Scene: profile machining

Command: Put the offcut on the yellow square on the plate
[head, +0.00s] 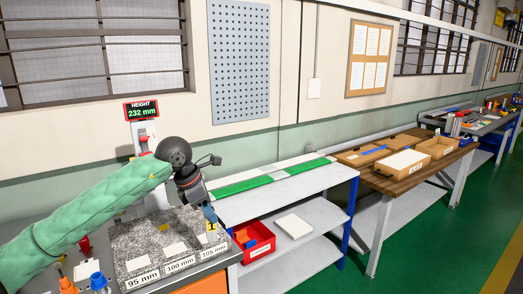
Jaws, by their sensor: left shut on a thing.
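My left gripper (206,208) hangs above the right part of the speckled granite plate (125,243), pointing down. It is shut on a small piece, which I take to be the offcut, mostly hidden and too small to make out. A small yellow tag with a dark mark (212,226) shows just below the fingertips; I cannot tell whether it belongs to the held piece. A yellow square (164,227) lies on the rear of the plate, left of the gripper. My right gripper is not in view.
A height gauge display (141,111) reads 232 mm behind my arm. Orange and blue items (98,281) stand left of the plate. A red bin (254,242) sits on a shelf at right.

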